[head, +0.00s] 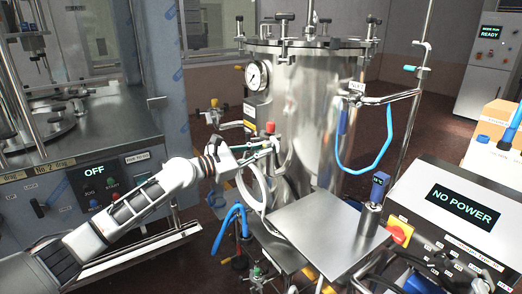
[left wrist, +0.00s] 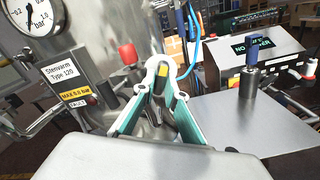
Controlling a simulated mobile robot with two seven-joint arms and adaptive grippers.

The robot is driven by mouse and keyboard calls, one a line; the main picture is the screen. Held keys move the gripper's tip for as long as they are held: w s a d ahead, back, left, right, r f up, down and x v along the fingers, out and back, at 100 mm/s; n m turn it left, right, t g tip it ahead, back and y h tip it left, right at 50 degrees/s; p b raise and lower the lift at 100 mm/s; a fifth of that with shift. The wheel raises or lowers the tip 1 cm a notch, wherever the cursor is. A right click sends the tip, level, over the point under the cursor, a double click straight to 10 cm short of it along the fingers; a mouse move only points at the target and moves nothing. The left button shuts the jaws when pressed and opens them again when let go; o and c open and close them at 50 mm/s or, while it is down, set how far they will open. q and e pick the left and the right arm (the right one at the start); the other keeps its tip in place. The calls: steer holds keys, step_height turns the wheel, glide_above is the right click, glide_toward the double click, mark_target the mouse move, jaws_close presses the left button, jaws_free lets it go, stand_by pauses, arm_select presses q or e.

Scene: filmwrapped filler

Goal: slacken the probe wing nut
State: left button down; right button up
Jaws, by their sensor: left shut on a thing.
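My left gripper (head: 268,149) reaches in from the left to the front of the steel vessel (head: 312,110), just below a red cap (head: 270,128). In the left wrist view my left gripper (left wrist: 161,75) has its fingers closed together at the tips. The red cap (left wrist: 128,54) stands just left of the fingertips there. My right gripper is in neither view.
A pressure gauge (head: 257,75) and a yellow label (left wrist: 74,94) are on the vessel. Blue hoses (head: 370,162) hang nearby. A "NO POWER" box (head: 463,205) stands right.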

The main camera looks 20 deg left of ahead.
arm_select(q)
steer(key=shift+n, duration=0.4)
steer(key=c, duration=2.1)
jaws_free()
steer(key=shift+s, duration=0.1)
steer(key=v, duration=1.2)
steer(key=shift+f, duration=0.1)
